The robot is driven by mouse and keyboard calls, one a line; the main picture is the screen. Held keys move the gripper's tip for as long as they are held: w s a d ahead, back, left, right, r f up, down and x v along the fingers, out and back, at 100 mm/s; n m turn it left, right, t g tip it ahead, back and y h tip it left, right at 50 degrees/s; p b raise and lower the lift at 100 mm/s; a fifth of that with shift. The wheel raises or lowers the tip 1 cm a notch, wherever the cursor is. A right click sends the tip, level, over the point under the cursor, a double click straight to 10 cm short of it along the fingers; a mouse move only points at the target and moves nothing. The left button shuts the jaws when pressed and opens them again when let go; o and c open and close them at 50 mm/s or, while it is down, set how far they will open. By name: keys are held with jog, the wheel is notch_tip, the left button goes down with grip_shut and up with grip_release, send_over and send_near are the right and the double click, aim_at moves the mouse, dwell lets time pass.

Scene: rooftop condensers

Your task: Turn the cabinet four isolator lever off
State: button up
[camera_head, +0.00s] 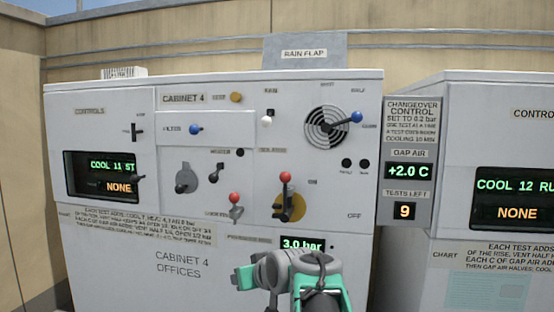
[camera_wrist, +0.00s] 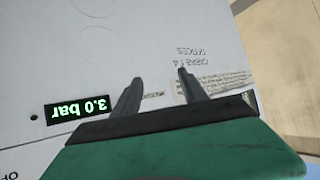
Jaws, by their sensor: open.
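Cabinet four (camera_head: 180,262) is a white cabinet labelled "CABINET 4". The lever (camera_head: 286,192) on its right half has a red ball on top and a dark shaft before a yellow plate, and stands upright. "ON" is printed at its upper right and "OFF" at its lower right; the label above it is blurred. My gripper (camera_wrist: 160,76) is open and empty, with bare cabinet face beyond its fingers in the wrist view. In the head view my green and grey wrist is below the lever, apart from it. The lever is not seen in the wrist view.
A second red-knobbed lever (camera_head: 234,203) is to the left. A blue-knobbed lever (camera_head: 345,121) crosses the round vent at upper right. The pressure display (camera_head: 302,244) reads 3.0 bar. A grey panel (camera_head: 409,150) and another cabinet (camera_head: 500,150) stand to the right.

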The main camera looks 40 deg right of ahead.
jog(key=s+d+r+t+h, duration=0.1)
jog(key=d+r, duration=0.2)
jog(key=r, duration=0.1)
jog(key=s+d+r+h+p, duration=0.1)
jog(key=d+r, duration=0.3)
jog(key=r, duration=0.1)
jog(key=s+d+r+t+h, duration=0.1)
jog(key=d+r, duration=0.3)
jog(key=r, duration=0.1)
jog(key=shift+s+m+t, duration=0.1)
jog(key=shift+m+t, duration=0.2)
jog(key=shift+m, duration=0.1)
jog(key=n+t, duration=0.1)
jog(key=t, duration=0.2)
send_near(281, 176)
jog(key=w+d, duration=0.1)
jog(key=w+f, duration=0.1)
jog(key=w, duration=0.1)
jog(key=w+d, duration=0.1)
jog(key=shift+w+d+f, duration=0.3)
jog(key=shift+n, duration=0.3)
jog(key=p+x, duration=0.1)
jog(key=x, duration=0.1)
jog(key=p+x, duration=0.1)
jog(key=x, duration=0.2)
jog(key=r+p+x, duration=0.1)
jog(key=x, duration=0.1)
jog(key=shift+w+d+p, duration=0.2)
jog(key=shift+p, duration=0.15)
jog(key=shift+w, duration=0.15)
